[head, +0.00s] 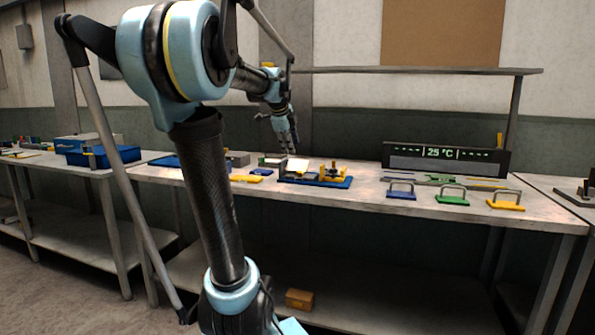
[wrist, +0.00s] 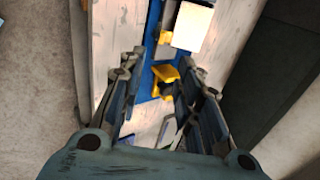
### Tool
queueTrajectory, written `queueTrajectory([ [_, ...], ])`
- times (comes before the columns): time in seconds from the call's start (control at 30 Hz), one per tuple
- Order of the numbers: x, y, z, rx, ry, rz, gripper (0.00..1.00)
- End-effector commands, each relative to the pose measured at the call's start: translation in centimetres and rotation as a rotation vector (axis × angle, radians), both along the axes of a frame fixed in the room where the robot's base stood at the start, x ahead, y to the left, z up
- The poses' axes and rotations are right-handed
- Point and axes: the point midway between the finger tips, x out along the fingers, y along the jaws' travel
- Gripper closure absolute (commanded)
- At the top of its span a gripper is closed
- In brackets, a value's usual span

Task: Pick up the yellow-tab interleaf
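A white sheet (head: 298,165), likely the interleaf, lies on a blue base (head: 325,182) on the workbench. It also shows at the top of the wrist view (wrist: 193,26), with a small yellow tab (wrist: 163,38) at its left edge. A yellow fixture (head: 333,173) stands on the base to the right of the sheet; it shows below the sheet in the wrist view (wrist: 164,76). My gripper (head: 291,152) hangs above the bench near the sheet. Its fingers are apart in the wrist view (wrist: 160,70), with nothing held between them.
Blue (head: 401,193), green (head: 452,198) and yellow (head: 505,203) handled pieces stand along the bench's right front. A display (head: 446,159) reading 25 °C stands behind them. Flat yellow pieces (head: 246,178) lie left of the base. Blue bins (head: 105,155) sit on the left table.

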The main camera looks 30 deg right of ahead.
Motion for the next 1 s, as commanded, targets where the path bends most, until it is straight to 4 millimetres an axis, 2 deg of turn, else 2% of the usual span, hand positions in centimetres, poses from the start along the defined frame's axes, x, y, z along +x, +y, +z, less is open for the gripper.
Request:
queueTrajectory([
  [0.6,3.8,-4.6,-8.2,0.000,0.000,-0.001,0.68],
  [1.0,4.6,-5.6,-9.9,0.000,0.000,0.000,0.68],
])
